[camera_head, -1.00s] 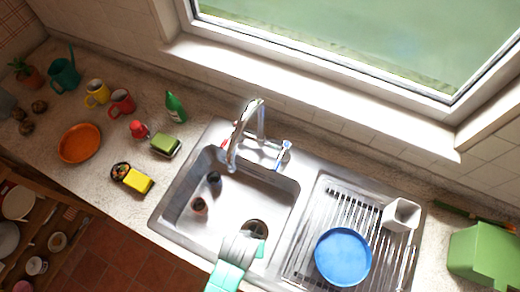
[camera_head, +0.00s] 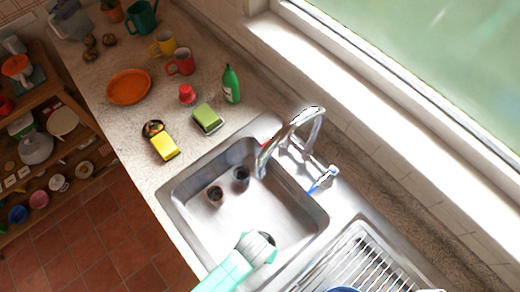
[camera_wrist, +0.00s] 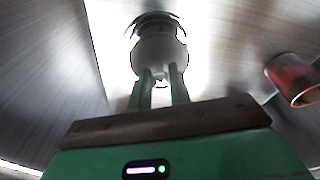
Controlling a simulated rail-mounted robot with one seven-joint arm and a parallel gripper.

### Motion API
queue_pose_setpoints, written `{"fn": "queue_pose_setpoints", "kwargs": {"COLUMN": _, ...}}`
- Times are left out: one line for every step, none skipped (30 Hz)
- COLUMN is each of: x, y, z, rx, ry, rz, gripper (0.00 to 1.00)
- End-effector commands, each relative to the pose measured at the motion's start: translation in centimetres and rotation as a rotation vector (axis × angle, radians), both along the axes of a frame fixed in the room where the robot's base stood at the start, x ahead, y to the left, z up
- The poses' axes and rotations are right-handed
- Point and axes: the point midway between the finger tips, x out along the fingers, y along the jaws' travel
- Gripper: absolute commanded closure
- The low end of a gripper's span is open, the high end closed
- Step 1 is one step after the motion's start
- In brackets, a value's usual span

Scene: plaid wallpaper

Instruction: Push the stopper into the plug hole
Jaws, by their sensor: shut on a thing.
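The stopper (camera_wrist: 158,48) is a pale grey rounded piece in the wrist view. My gripper (camera_wrist: 161,76) has its green fingers shut on the stopper's near end. A dark round rim (camera_wrist: 155,20) shows just beyond the stopper and looks like the plug hole; whether they touch I cannot tell. In the head view my gripper (camera_head: 258,246) reaches into the front right of the steel sink (camera_head: 228,227). It covers most of the dark plug hole (camera_head: 270,240) there, and the stopper cannot be made out clearly.
Two small dark cups stand in the sink, a reddish-brown one (camera_head: 215,196) and a darker one (camera_head: 241,176). A reddish cup (camera_wrist: 293,78) is right of my fingers. The tap (camera_head: 291,133) arches over the sink's back edge. A draining rack (camera_head: 365,265) lies to the right.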

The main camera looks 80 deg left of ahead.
Motion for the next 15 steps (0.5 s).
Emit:
{"fn": "queue_pose_setpoints", "kwargs": {"x": 0.0, "y": 0.0, "z": -0.1, "rx": 0.001, "ry": -0.001, "rz": 0.0, "gripper": 1.0}}
{"fn": "queue_pose_setpoints", "kwargs": {"x": 0.0, "y": 0.0, "z": -0.1, "rx": 0.001, "ry": -0.001, "rz": 0.0, "gripper": 1.0}}
{"fn": "queue_pose_setpoints", "kwargs": {"x": 0.0, "y": 0.0, "z": -0.3, "rx": 0.001, "ry": -0.001, "rz": 0.0, "gripper": 1.0}}
{"fn": "queue_pose_setpoints", "kwargs": {"x": 0.0, "y": 0.0, "z": -0.8, "rx": 0.001, "ry": -0.001, "rz": 0.0, "gripper": 1.0}}
{"fn": "queue_pose_setpoints", "kwargs": {"x": 0.0, "y": 0.0, "z": -1.4, "rx": 0.0, "ry": 0.0, "rz": 0.001, "gripper": 1.0}}
{"fn": "queue_pose_setpoints", "kwargs": {"x": 0.0, "y": 0.0, "z": -2.2, "rx": 0.0, "ry": 0.001, "rz": 0.001, "gripper": 1.0}}
{"fn": "queue_pose_setpoints", "kwargs": {"x": 0.0, "y": 0.0, "z": -2.7, "rx": 0.001, "ry": 0.001, "rz": 0.001, "gripper": 1.0}}
{"fn": "queue_pose_setpoints", "kwargs": {"x": 0.0, "y": 0.0, "z": -3.1, "rx": 0.001, "ry": 0.001, "rz": 0.001, "gripper": 1.0}}
{"fn": "queue_pose_setpoints", "kwargs": {"x": 0.0, "y": 0.0, "z": -3.6, "rx": 0.001, "ry": 0.001, "rz": 0.001, "gripper": 1.0}}
{"fn": "queue_pose_setpoints", "kwargs": {"x": 0.0, "y": 0.0, "z": -3.8, "rx": 0.001, "ry": -0.001, "rz": 0.0, "gripper": 1.0}}
{"fn": "queue_pose_setpoints", "kwargs": {"x": 0.0, "y": 0.0, "z": -3.9, "rx": 0.001, "ry": -0.001, "rz": 0.0, "gripper": 1.0}}
{"fn": "queue_pose_setpoints", "kwargs": {"x": 0.0, "y": 0.0, "z": -3.9, "rx": 0.002, "ry": -0.001, "rz": 0.0, "gripper": 1.0}}
{"fn": "queue_pose_setpoints", "kwargs": {"x": 0.0, "y": 0.0, "z": -3.9, "rx": 0.002, "ry": -0.001, "rz": 0.0, "gripper": 1.0}}
{"fn": "queue_pose_setpoints", "kwargs": {"x": 0.0, "y": 0.0, "z": -3.8, "rx": 0.002, "ry": -0.001, "rz": 0.0, "gripper": 1.0}}
{"fn": "queue_pose_setpoints", "kwargs": {"x": 0.0, "y": 0.0, "z": -3.8, "rx": 0.002, "ry": -0.001, "rz": 0.0, "gripper": 1.0}}
